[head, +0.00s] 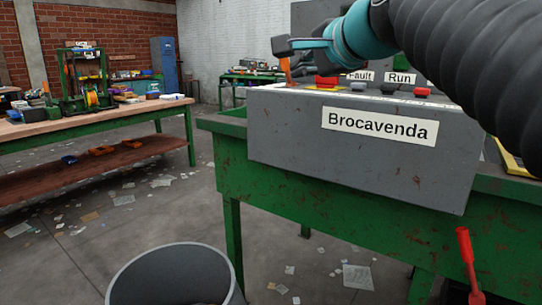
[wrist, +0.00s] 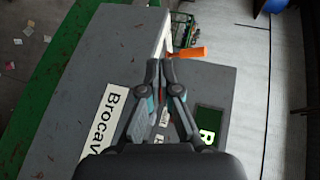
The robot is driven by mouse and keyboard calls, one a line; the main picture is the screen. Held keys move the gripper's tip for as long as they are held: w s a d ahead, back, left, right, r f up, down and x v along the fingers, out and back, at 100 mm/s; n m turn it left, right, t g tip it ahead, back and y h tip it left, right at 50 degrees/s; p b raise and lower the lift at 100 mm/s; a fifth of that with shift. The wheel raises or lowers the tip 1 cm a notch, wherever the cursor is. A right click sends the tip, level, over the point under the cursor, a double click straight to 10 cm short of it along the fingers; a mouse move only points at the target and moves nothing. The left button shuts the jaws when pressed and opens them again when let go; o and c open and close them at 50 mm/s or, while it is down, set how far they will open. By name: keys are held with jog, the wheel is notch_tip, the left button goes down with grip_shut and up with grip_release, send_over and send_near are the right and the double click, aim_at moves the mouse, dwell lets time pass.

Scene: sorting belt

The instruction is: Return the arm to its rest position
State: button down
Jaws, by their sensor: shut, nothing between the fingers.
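My gripper (wrist: 165,66) shows in the wrist view with its two dark fingers closed together and nothing between them. It is over the grey control box (wrist: 90,75), and its fingers hide part of the box top. In the head view my teal and black arm reaches in from the upper right above the same box (head: 280,150); the fingers are not clear there. The box carries a "Brocavenda" label (head: 380,126). An orange lever (wrist: 187,54) stands just beyond the fingertips, apparently apart from them. It also shows in the head view (head: 285,68).
The box sits on a green table (head: 290,199) with a red button (head: 326,81) and "Fault" and "Run" labels on top. A grey bin (head: 173,275) stands on the floor in front. A workbench (head: 100,122) is at left. Littered floor lies between.

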jog(key=s+d+f+n+g+h, duration=0.2)
jog(key=s+f+n, duration=0.15)
jog(key=f, duration=0.75)
jog(key=s+d+f+n+g+h, duration=0.15)
jog(key=f+n, duration=0.35)
jog(key=f, duration=0.6)
jog(key=s+d+f+n+g+h, duration=0.1)
jog(key=s+d+f+n+g, duration=0.1)
jog(key=s+f, duration=0.6)
jog(key=s+d+f+n+g+h, duration=0.1)
jog(key=s+d+f, duration=0.3)
jog(key=s+f, duration=0.5)
jog(key=shift+d+f+n+g, duration=0.35)
jog(key=shift+f+n+g, duration=0.1)
jog(key=shift+f+g, duration=0.15)
